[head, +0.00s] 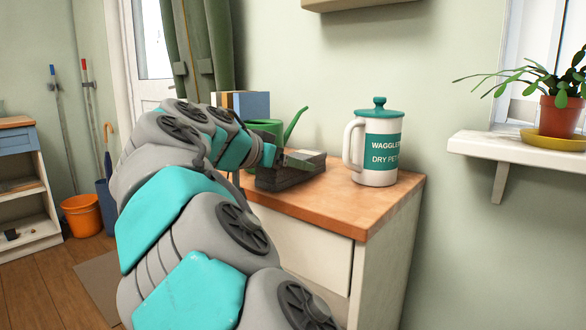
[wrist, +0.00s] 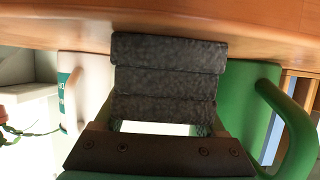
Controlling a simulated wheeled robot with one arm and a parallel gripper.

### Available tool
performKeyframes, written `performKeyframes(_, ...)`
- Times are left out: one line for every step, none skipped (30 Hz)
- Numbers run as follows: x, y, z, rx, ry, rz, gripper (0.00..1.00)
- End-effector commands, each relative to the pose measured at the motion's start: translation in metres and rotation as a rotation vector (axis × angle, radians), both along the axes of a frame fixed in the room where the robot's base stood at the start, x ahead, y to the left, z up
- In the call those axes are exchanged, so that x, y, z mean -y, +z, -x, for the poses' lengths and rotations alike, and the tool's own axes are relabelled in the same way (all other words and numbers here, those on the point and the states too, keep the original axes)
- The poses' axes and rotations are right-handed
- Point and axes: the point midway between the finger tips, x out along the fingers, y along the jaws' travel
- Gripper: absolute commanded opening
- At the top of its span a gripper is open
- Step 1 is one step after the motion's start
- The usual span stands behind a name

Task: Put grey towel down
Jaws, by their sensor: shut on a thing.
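My arm hides part of the cabinet.
A white pet-food jar (head: 377,145) with a teal lid stands right of the towel. A green watering can (head: 268,127) and upright books (head: 250,104) stand behind and left. The top's front right is clear. A potted plant (head: 560,113) sits on a wall shelf.

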Motion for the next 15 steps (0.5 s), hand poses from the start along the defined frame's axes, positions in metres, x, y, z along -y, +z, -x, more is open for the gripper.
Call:
performKeyframes(-0.0001, 0.0, 0.0, 0.0, 0.0, 0.0, 0.28)
performKeyframes(-0.0001, 0.0, 0.0, 0.0, 0.0, 0.0, 0.25)
performKeyframes(-0.0001, 0.0, 0.0, 0.0, 0.0, 0.0, 0.2)
performKeyframes(-0.0001, 0.0, 0.0, 0.0, 0.0, 0.0, 0.17)
performKeyframes(-0.0001, 0.0, 0.0, 0.0, 0.0, 0.0, 0.14)
performKeyframes(-0.0001, 0.0001, 0.0, 0.0, 0.0, 0.0, 0.09)
performKeyframes(-0.0001, 0.0001, 0.0, 0.0, 0.0, 0.0, 0.06)
performKeyframes(-0.0001, 0.0003, 0.0, 0.0, 0.001, 0.0, 0.03)
performKeyframes(-0.0001, 0.0003, 0.0, 0.0, 0.001, 0.0, 0.03)
performKeyframes(-0.0002, 0.0002, 0.0, 0.0, 0.001, 0.0, 0.03)
performKeyframes(-0.0001, 0.0001, 0.0, 0.0, 0.0, 0.0, 0.03)
performKeyframes(-0.0002, 0.0004, -0.0001, 0.0, 0.001, 0.0, 0.03)
performKeyframes(-0.0002, 0.0007, -0.0001, 0.0, 0.001, 0.0, 0.03)
performKeyframes(-0.0002, 0.001, 0.0, 0.0, 0.001, 0.0, 0.03)
performKeyframes(-0.0003, 0.0019, -0.0001, 0.0, 0.001, 0.0, 0.03)
